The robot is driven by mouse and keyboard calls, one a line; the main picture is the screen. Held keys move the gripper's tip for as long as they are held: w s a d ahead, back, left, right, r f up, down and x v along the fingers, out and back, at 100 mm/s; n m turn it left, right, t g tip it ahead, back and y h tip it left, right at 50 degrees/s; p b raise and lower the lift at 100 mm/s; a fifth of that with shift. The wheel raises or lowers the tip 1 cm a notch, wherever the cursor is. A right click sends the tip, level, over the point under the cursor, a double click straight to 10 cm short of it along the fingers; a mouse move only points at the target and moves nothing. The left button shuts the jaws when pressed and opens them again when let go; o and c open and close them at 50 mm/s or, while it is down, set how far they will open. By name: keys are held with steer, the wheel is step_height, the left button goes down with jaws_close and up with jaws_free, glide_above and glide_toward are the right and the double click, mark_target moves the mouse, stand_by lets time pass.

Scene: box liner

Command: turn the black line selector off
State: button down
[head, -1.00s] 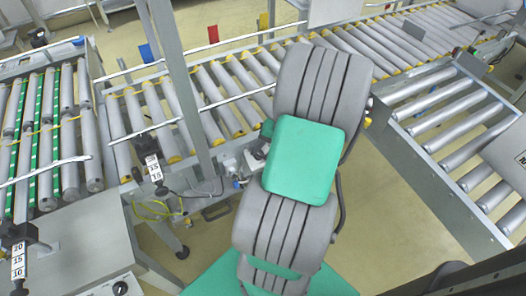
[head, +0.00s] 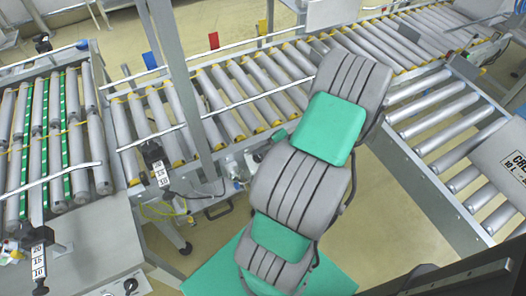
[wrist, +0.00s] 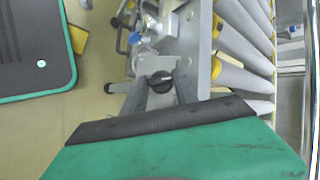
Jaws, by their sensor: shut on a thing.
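The black line selector (wrist: 161,79) is a small round black knob with a pale mark, on grey equipment beside the conveyor rollers in the wrist view. My gripper (wrist: 161,90) has its two grey fingers on either side of the knob and is shut on it. The fingertips partly cover the knob's sides. In the head view my own arm hides the gripper and the knob.
A roller conveyor (head: 215,95) runs across the back, with another roller section (head: 440,110) at right. A grey upright post (head: 180,75) stands left of my arm. A panel with a black dial (head: 131,285) is at lower left. Floor is open right of my arm.

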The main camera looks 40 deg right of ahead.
steer(key=shift+s+m+t+p, duration=0.1)
steer(key=shift+m+t+p, duration=0.6)
steer(key=shift+m, duration=0.5)
steer(key=shift+f, duration=0.1)
steer(key=c, duration=1)
jaws_free()
steer(key=shift+o, duration=0.2)
